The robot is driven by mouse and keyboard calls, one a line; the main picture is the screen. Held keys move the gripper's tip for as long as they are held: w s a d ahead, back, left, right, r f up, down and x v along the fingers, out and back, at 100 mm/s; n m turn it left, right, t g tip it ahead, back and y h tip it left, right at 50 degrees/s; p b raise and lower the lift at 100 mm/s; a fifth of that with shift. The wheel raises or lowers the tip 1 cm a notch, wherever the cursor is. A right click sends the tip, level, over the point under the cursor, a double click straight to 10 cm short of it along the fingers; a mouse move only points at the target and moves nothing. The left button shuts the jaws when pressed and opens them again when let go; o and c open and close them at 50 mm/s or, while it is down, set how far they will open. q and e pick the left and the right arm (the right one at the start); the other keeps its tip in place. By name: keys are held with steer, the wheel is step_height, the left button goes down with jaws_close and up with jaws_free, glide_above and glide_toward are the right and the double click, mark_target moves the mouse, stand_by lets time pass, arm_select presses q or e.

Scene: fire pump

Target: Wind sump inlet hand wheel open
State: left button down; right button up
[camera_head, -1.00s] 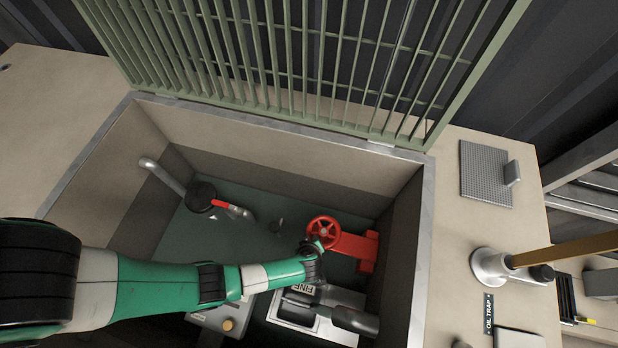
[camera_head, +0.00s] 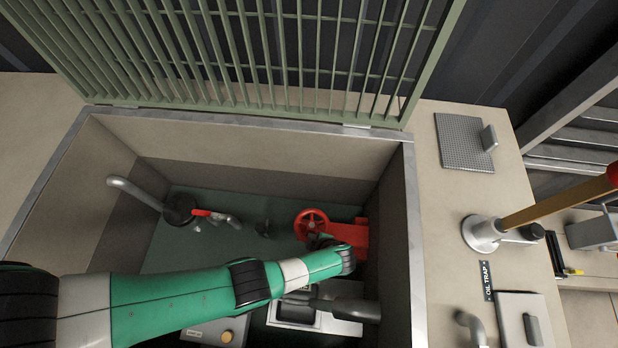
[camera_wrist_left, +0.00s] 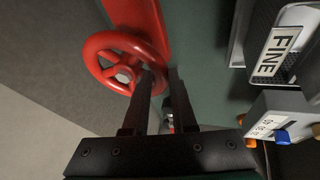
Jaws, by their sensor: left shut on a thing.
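The red hand wheel (camera_head: 311,224) is on a red valve body (camera_head: 350,234) inside the open sump, right of its middle. The left wrist view shows the wheel (camera_wrist_left: 103,52) at upper left, with spokes and a round hub. My green left arm reaches in from the left, and its gripper (camera_head: 321,240) is at the wheel's near right edge, partly hidden by the wrist. In the left wrist view the left gripper's fingers (camera_wrist_left: 161,74) are close together, with the wheel's rim between their tips. My right gripper is not in view.
Sump walls (camera_head: 400,220) enclose the work area. A green grating (camera_head: 270,60) stands raised behind. A grey pipe with a red-handled valve (camera_head: 203,213) is on the left. A brown lever (camera_head: 560,204) stands outside, right.

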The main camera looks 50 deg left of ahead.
arm_select(q)
steer(key=shift+f, duration=0.1)
stand_by(0.3)
steer(key=c, duration=1)
jaws_free()
steer(key=shift+w+d, duration=0.1)
steer(key=p+v, duration=0.7)
steer(key=v, duration=0.4)
steer(key=shift+d+r, duration=0.2)
steer(key=shift+r, duration=0.1)
steer(key=shift+o, duration=0.3)
